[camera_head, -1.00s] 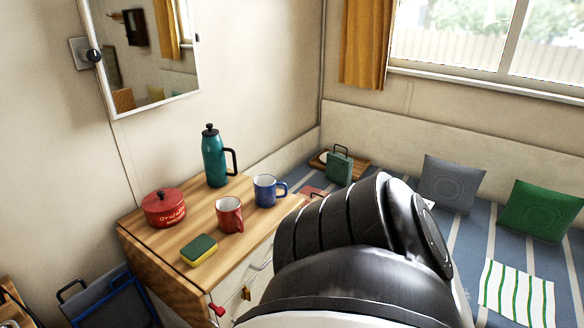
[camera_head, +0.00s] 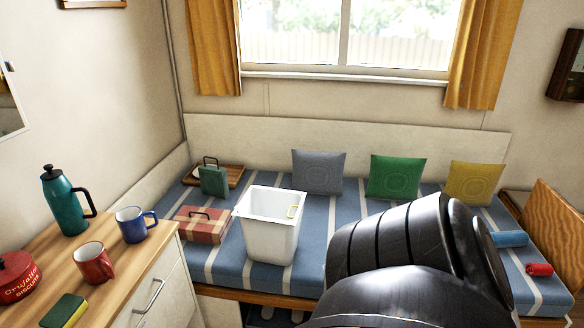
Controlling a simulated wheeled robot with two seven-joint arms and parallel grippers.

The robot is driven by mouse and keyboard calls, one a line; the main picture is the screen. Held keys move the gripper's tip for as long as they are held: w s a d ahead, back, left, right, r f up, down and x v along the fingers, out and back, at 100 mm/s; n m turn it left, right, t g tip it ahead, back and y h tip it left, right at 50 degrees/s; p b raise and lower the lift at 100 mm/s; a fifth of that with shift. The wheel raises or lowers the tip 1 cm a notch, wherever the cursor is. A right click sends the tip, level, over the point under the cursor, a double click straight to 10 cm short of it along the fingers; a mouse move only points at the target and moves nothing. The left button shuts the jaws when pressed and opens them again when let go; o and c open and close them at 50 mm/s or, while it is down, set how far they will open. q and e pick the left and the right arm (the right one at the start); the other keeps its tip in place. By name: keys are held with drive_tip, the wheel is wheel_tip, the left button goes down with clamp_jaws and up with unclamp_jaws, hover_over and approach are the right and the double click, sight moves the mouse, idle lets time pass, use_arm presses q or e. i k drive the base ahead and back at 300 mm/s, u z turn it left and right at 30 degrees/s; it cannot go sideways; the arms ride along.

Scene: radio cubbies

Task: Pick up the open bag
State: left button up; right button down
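No thing in view is clearly an open bag. A red plaid case with a dark handle (camera_head: 205,225) lies on the striped bench, and it looks closed. A small green case with a handle (camera_head: 213,178) stands upright behind it, on or beside a wooden board; it also looks closed. A white open-topped bin (camera_head: 270,226) stands on the bench to their right, with a small yellow item at its inner right side. A black link of my arm fills the lower right foreground. Neither gripper is visible.
A wooden counter (camera_head: 95,290) at left carries a teal flask (camera_head: 64,205), red mug (camera_head: 92,262), blue mug (camera_head: 133,226), red tin (camera_head: 15,277) and sponge (camera_head: 63,311). Grey (camera_head: 318,172), green (camera_head: 396,177) and yellow (camera_head: 473,182) cushions line the bench back (camera_head: 330,150).

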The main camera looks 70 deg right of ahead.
sight(272, 229)
drive_tip(key=z, duration=2.15)
drive_tip(key=i, duration=1.6)
drive_tip(key=u, duration=1.1)
